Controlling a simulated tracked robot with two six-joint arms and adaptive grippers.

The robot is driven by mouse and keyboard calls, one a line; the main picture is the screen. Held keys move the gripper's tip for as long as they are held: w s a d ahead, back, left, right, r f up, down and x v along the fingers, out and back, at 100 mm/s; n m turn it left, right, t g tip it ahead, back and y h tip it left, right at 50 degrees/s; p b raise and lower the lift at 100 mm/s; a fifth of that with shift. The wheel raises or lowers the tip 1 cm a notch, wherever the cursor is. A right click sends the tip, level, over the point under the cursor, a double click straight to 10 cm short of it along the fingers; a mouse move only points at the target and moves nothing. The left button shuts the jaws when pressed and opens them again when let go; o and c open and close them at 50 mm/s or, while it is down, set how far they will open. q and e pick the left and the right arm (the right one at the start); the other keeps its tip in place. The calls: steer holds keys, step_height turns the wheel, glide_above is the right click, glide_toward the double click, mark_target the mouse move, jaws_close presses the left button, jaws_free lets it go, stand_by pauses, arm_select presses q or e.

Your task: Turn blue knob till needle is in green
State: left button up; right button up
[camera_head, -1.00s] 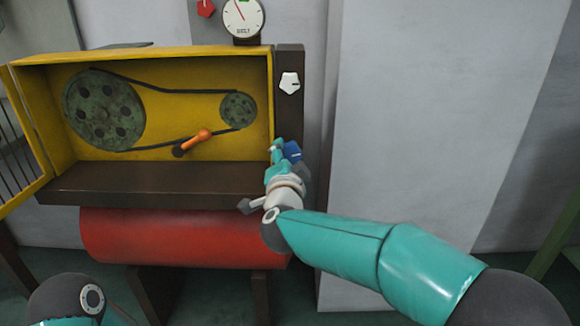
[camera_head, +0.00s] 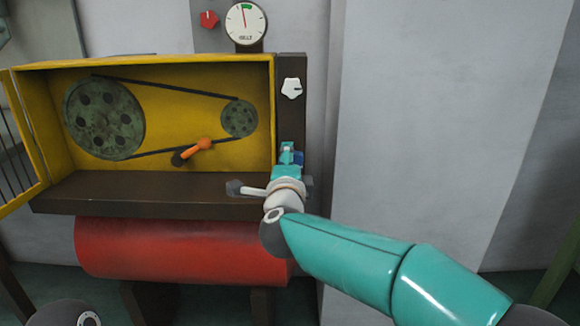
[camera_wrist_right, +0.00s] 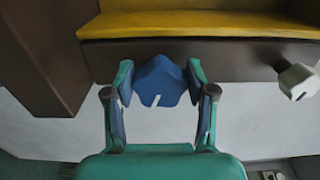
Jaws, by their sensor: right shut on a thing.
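The blue knob (camera_wrist_right: 160,82) has a white mark that points down and slightly left in the right wrist view. My right gripper (camera_wrist_right: 160,74) is shut on it, a finger on each side. In the head view the right gripper (camera_head: 289,154) covers most of the blue knob (camera_head: 299,157), on the dark post right of the yellow box. The round gauge (camera_head: 246,23) above has a green band at the top. Its needle points almost straight up, slightly left, close to the band's left part; I cannot tell exactly whether it is inside. My left gripper is out of view.
A white knob (camera_head: 291,88) sits higher on the post, and a red knob (camera_head: 209,19) is left of the gauge. The open yellow box (camera_head: 170,62) holds belt pulleys and an orange-handled lever (camera_head: 197,148). A red cylinder (camera_head: 170,250) lies below.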

steer(key=shift+w+d+f, duration=0.1)
steer(key=shift+d+f, duration=0.15)
steer(key=o, duration=1.2)
steer(key=shift+c, duration=0.2)
steer(key=shift+r, duration=0.1)
steer(key=shift+a, duration=0.1)
steer(key=shift+s+r, duration=0.1)
steer(key=shift+s, duration=0.45)
steer(key=s, duration=1.1)
steer(key=shift+f, duration=0.2)
